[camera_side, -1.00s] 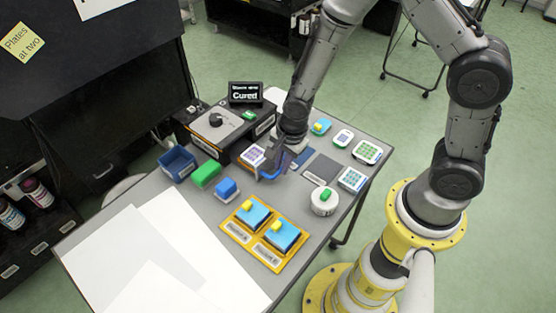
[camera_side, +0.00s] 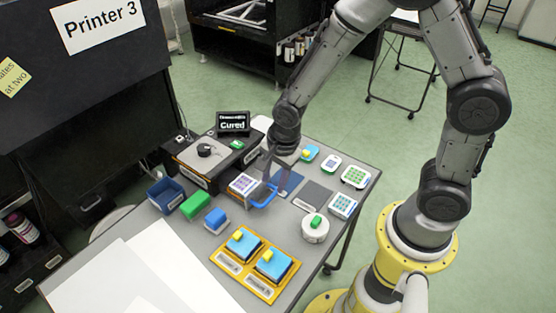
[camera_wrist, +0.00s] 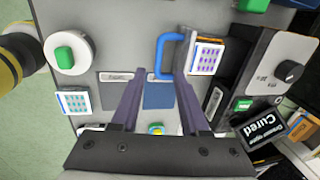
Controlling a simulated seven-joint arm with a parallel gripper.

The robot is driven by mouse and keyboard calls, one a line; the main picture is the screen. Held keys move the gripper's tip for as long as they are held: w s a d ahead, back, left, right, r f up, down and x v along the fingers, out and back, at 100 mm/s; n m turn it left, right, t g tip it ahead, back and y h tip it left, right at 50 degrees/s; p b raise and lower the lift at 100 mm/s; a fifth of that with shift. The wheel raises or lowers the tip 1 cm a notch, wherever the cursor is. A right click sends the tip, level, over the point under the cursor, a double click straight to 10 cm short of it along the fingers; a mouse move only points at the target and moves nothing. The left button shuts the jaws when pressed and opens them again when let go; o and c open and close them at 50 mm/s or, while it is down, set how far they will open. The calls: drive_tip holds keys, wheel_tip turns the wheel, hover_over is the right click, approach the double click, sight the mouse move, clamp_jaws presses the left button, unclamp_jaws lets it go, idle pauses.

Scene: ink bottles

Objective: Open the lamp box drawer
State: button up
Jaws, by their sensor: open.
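The lamp box (camera_side: 205,150) is a black box with a grey top and a dark knob; it also shows in the wrist view (camera_wrist: 275,75). Its drawer appears to stand out from the box's right side, with a white plate with purple wells (camera_side: 242,184) on it. The plate also shows in the wrist view (camera_wrist: 207,57). The blue drawer handle (camera_side: 263,196) is a loop at the drawer's outer end, also in the wrist view (camera_wrist: 160,52). My gripper (camera_wrist: 158,75) is open, its purple fingers to either side of the handle's near end. Contact cannot be told.
A blue bin (camera_side: 165,195), green block (camera_side: 194,205) and blue block (camera_side: 216,220) lie left. A yellow tray (camera_side: 236,270) is in front; a white round pot (camera_side: 315,229) and several well plates stand right.

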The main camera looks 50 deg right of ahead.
wheel_tip(320, 180, up, 8)
drive_tip(key=s, duration=0.1)
drive_tip(key=shift+s, duration=0.2)
wheel_tip(320, 180, up, 7)
idle(1.1)
drive_tip(key=s+d+r+n+t, duration=0.3)
drive_tip(key=s+d+r, duration=0.2)
drive_tip(key=s+r, duration=0.3)
drive_tip(key=s+f+n, duration=0.2)
drive_tip(key=s+n, duration=0.5)
drive_tip(key=n, duration=0.7)
drive_tip(key=shift+s+d+n+t, duration=0.3)
drive_tip(key=shift+s+d+n, duration=0.1)
